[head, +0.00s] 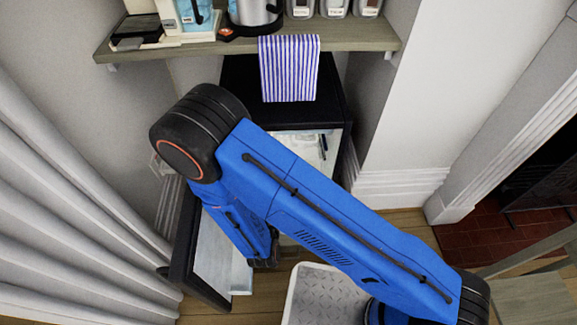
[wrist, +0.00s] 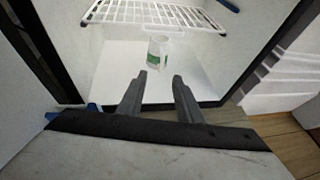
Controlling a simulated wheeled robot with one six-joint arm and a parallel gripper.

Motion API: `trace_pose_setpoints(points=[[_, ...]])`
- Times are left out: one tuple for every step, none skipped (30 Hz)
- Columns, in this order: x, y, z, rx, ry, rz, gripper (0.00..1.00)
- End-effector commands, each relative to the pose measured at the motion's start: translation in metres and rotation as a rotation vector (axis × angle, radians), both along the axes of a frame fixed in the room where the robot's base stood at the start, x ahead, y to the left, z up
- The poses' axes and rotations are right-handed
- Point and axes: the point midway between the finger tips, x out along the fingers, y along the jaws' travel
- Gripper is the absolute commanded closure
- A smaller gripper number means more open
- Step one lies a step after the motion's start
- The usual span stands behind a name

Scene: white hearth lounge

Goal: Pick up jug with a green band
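A small whitish, see-through jug with a green band (wrist: 157,50) stands on the white floor of the open fridge (wrist: 107,70), below a white wire rack. In the wrist view my gripper (wrist: 159,83) is open. Its two fingers are apart, pointing at the jug, with empty space between them and the jug beyond their tips. In the head view my gripper (head: 265,262) is partly hidden by my blue arm at the fridge front. The jug is hidden there by my arm.
The black fridge (head: 240,75) stands under a wooden shelf (head: 345,35) that holds a kettle and jars. A striped towel (head: 289,68) hangs over the shelf edge. The fridge door (head: 187,245) stands open at left near the curtain. The wire rack (wrist: 150,14) is above the jug.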

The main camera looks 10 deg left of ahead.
Motion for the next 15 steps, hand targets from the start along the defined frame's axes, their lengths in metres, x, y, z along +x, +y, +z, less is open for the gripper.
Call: trace_pose_setpoints(points=[[0.004, 0.000, -0.002, 0.000, 0.000, -0.001, 0.68], [0.007, 0.000, -0.004, 0.000, 0.000, -0.001, 0.68], [0.012, 0.000, -0.005, 0.000, 0.000, -0.001, 0.68], [0.016, 0.000, -0.007, -0.001, 0.000, -0.003, 0.68], [0.020, 0.000, -0.009, -0.001, 0.000, -0.004, 0.68], [0.026, 0.000, -0.011, -0.001, 0.000, -0.003, 0.68], [0.031, 0.001, -0.013, -0.001, 0.000, -0.003, 0.68], [0.035, 0.001, -0.014, -0.001, -0.001, -0.004, 0.68], [0.041, 0.001, -0.017, 0.000, -0.001, -0.003, 0.68], [0.046, 0.001, -0.019, 0.000, -0.001, -0.003, 0.68], [0.050, 0.001, -0.021, 0.000, -0.001, -0.004, 0.68], [0.056, 0.001, -0.023, 0.000, 0.000, -0.004, 0.68], [0.061, 0.002, -0.025, 0.000, 0.000, -0.004, 0.68], [0.065, 0.002, -0.027, 0.000, 0.000, -0.004, 0.68], [0.072, 0.002, -0.030, 0.000, -0.001, -0.004, 0.68]])
